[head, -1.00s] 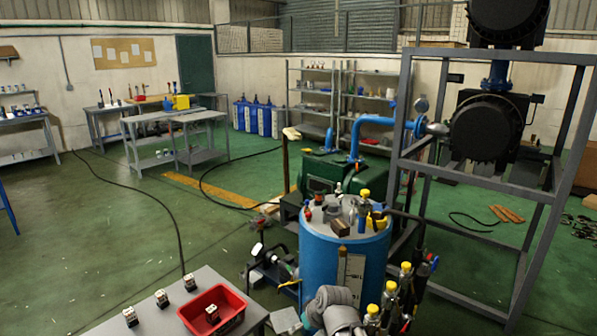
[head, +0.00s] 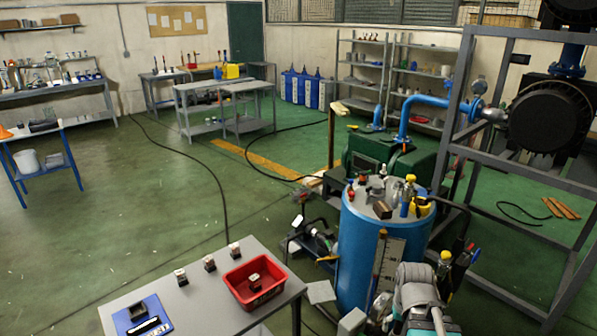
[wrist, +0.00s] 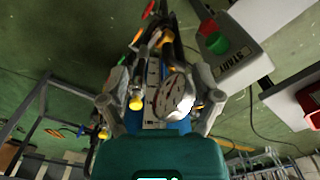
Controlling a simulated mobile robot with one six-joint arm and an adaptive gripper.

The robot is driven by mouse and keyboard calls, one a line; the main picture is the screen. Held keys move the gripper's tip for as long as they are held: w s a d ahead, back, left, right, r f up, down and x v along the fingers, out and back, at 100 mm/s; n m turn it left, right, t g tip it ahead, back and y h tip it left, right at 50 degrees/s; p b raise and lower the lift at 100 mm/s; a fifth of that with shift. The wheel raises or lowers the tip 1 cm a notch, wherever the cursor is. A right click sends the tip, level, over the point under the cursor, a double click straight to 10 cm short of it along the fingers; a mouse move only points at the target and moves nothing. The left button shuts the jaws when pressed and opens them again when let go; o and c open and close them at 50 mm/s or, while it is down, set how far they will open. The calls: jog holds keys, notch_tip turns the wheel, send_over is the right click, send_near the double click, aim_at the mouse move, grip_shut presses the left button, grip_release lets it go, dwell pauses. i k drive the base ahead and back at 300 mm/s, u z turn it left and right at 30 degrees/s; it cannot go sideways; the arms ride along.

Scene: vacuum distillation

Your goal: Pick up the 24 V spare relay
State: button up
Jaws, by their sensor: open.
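Several small black-and-white relay-like blocks are in the head view. Three stand in a row on the grey table: one at left (head: 181,277), one in the middle (head: 210,264) and one at right (head: 234,249). Another block (head: 255,282) sits in a red tray (head: 268,298). Their markings are too small to read, so I cannot tell which is the 24 V spare relay. My gripper (wrist: 157,88) is open in the wrist view, fingers spread either side, with no relay between them. In the head view my arm is at the lower right, beside the blue tank and apart from the blocks.
The grey table (head: 205,308) also bears a blue mat (head: 122,322) with a dark device. The blue tank (head: 362,255), crowded on top, stands right of it. A round gauge (wrist: 173,97) and a START box (wrist: 232,62) show in the wrist view. Open floor lies at left.

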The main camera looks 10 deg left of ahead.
aim_at(208, 260)
jog(key=k, duration=0.5)
jog(key=u, duration=1.1)
jog(key=i, duration=0.4)
jog(key=u, duration=0.05)
